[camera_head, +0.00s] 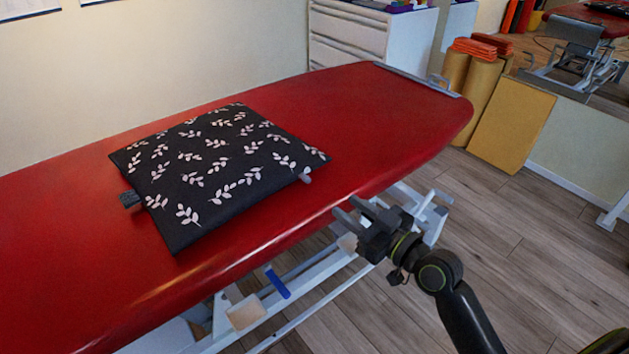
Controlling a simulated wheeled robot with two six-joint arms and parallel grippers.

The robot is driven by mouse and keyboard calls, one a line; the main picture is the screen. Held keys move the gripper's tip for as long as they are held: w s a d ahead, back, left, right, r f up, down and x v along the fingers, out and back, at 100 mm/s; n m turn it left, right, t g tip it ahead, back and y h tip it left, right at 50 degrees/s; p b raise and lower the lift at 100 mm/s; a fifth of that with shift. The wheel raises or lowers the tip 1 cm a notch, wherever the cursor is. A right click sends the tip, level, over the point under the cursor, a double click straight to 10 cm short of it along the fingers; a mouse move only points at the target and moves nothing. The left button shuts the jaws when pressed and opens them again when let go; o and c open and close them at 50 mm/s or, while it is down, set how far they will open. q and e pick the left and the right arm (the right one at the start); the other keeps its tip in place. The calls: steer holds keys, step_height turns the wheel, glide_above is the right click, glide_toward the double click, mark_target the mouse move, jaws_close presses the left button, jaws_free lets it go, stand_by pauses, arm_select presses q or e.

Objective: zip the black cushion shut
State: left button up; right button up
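The black cushion (215,170) with white leaf sprigs lies flat on the red treatment table. A small grey tab (305,178), perhaps the zip pull, sticks out at its right edge near the right corner. The zip's teeth are too small to make out. My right gripper (346,208) is at the table's near edge, to the right of the cushion and apart from it. Its two fingers point left toward the cushion, with an empty gap between them. My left gripper is not in view.
The red table (400,115) is bare to the right of the cushion. Its white frame (310,290) with a blue lever (277,282) shows below. A white drawer cabinet (350,38) stands behind, and yellow rolls and a yellow board (510,122) stand at the right.

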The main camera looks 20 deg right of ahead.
mark_target(310, 181)
steer(key=x, duration=1.1)
steer(key=shift+f, duration=0.1)
jaws_close()
